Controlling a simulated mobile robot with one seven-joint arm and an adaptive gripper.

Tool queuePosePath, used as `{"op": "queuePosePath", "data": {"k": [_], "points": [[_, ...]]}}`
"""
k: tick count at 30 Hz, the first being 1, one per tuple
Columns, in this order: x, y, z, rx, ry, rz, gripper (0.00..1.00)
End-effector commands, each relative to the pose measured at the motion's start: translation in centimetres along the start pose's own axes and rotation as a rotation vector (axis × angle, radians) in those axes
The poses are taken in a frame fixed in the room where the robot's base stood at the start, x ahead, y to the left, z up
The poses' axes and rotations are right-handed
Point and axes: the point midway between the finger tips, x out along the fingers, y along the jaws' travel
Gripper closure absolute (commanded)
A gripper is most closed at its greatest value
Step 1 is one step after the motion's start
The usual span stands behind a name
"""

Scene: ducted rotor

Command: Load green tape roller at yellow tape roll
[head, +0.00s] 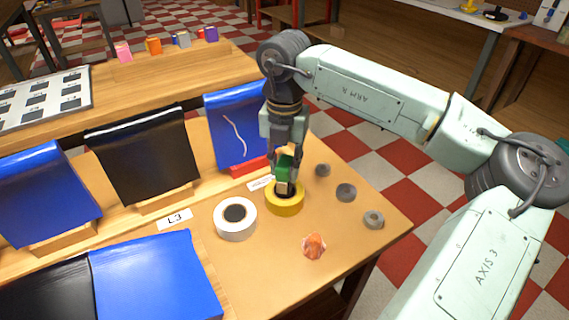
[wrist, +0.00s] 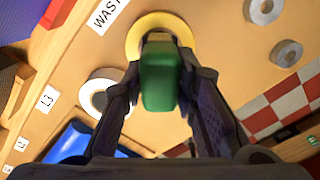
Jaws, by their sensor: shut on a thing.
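My gripper (head: 286,165) points down over the table and is shut on the green tape roller (head: 284,168). The roller also shows between the fingers in the wrist view (wrist: 161,80). The yellow tape roll (head: 285,205) lies flat on the table directly below the roller. In the wrist view the yellow roll (wrist: 133,42) shows as a ring around and behind the far end of the roller. The roller's lower end is at the roll's centre, but I cannot tell whether it touches the roll.
A white tape roll (head: 235,233) lies left of the yellow one. Several grey rings (head: 346,192) lie to the right, and a crumpled orange piece (head: 314,246) lies in front. A red block (head: 248,166) and blue panel (head: 236,120) stand behind. The front right table corner is clear.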

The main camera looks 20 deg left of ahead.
Motion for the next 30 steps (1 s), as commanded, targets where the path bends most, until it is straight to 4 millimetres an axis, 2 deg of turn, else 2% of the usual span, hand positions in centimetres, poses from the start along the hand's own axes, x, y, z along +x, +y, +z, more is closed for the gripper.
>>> {"op": "queuePosePath", "data": {"k": [30], "points": [[0.8, 0.0, 0.0, 0.0, 0.0, 0.0, 0.96]]}}
